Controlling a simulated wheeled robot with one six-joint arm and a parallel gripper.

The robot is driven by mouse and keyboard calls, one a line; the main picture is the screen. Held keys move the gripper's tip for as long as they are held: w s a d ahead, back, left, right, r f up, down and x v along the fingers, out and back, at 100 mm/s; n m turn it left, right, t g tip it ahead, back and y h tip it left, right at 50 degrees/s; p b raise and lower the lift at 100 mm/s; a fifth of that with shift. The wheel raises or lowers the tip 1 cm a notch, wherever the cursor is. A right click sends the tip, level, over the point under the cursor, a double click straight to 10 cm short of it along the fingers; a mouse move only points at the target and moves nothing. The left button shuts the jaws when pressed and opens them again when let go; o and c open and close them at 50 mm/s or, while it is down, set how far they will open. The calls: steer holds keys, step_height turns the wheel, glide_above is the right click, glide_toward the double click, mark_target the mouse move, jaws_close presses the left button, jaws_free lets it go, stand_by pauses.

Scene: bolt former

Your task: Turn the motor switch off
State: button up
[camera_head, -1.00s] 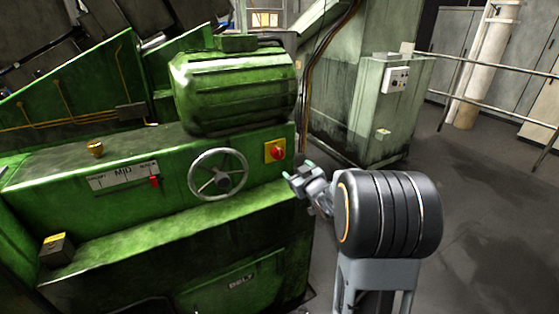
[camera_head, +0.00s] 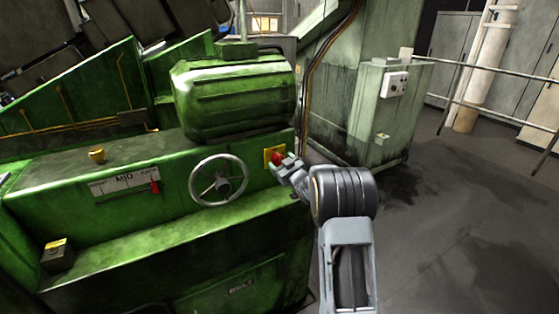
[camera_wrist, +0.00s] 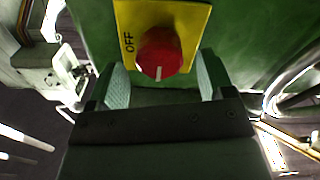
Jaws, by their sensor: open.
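The motor switch is a red round knob (camera_wrist: 159,53) on a yellow plate (camera_wrist: 190,20) marked OFF at one side. In the wrist view a white line on the knob points toward the bottom of the picture, away from the OFF word. In the head view the knob (camera_head: 276,155) sits on the green machine's right end, partly covered by my gripper. My gripper (camera_wrist: 160,88) is open, its two pale pads on either side of the knob's near edge. I cannot tell whether the pads touch the knob.
A silver handwheel (camera_head: 218,180) is just left of the switch. A lever plate with a red pointer (camera_head: 155,187) is further left. The green motor housing (camera_head: 235,95) is above. A grey-green cabinet (camera_head: 385,115) stands right, with open floor in front.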

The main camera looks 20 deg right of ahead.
steer(key=shift+w+a, duration=0.15)
steer(key=shift+w, duration=0.7)
steer(key=shift+c, duration=0.2)
steer(key=c, duration=0.9)
